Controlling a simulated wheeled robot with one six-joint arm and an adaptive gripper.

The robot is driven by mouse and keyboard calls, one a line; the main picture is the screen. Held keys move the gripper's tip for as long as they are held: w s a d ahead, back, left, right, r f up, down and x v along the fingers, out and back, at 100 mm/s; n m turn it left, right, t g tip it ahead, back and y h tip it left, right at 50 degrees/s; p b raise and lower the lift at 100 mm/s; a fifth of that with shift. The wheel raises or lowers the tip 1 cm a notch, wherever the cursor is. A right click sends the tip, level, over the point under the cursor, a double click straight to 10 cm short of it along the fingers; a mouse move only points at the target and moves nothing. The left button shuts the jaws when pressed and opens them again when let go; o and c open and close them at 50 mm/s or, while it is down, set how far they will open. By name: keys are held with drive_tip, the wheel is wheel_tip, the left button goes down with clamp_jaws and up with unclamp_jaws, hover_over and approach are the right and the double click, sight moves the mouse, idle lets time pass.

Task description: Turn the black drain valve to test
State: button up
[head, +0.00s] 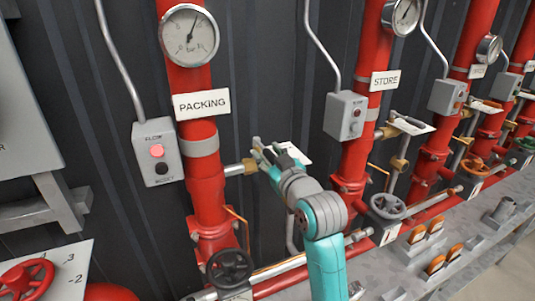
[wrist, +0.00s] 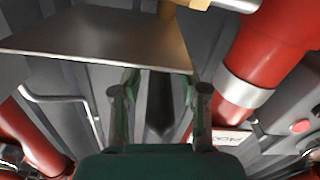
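A black handwheel (head: 230,268) is at the foot of the red PACKING pipe in the head view. Higher on that pipe, a brass fitting (head: 240,168) sticks out to the right. My gripper (head: 264,156) is up beside this fitting, away from the handwheel. In the wrist view my gripper (wrist: 160,101) is open, its two fingers apart. A dark upright shape shows between them; I cannot tell whether it is a handle or wall. A flat plate (wrist: 95,42) lies just beyond the fingers, with a brass part (wrist: 190,4) at its upper edge. No test marking is readable.
A grey alarm box (head: 158,152) and a gauge (head: 188,35) are left of and above the arm. The STORE pipe (head: 362,125) stands to the right, with a grey handwheel (head: 387,206) below. A red handwheel (head: 26,280) is at the lower left.

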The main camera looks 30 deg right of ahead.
clamp_jaws()
drive_tip(key=shift+d, duration=0.15)
drive_tip(key=shift+w+d+n+g+y, duration=0.3)
drive_tip(key=shift+d+n+g+y, duration=0.5)
drive_tip(key=shift+n+y, duration=1)
drive_tip(key=shift+w+d+n+g+y, duration=0.45)
drive_tip(key=shift+d+n+y, duration=0.65)
drive_tip(key=shift+y, duration=1.45)
drive_tip(key=shift+w+d+n+g+y, duration=0.15)
drive_tip(key=shift+d+n+g+y, duration=0.65)
drive_tip(key=shift+n+y, duration=1.05)
drive_tip(key=shift+m+y, duration=0.25)
drive_tip(key=shift+y, duration=0.15)
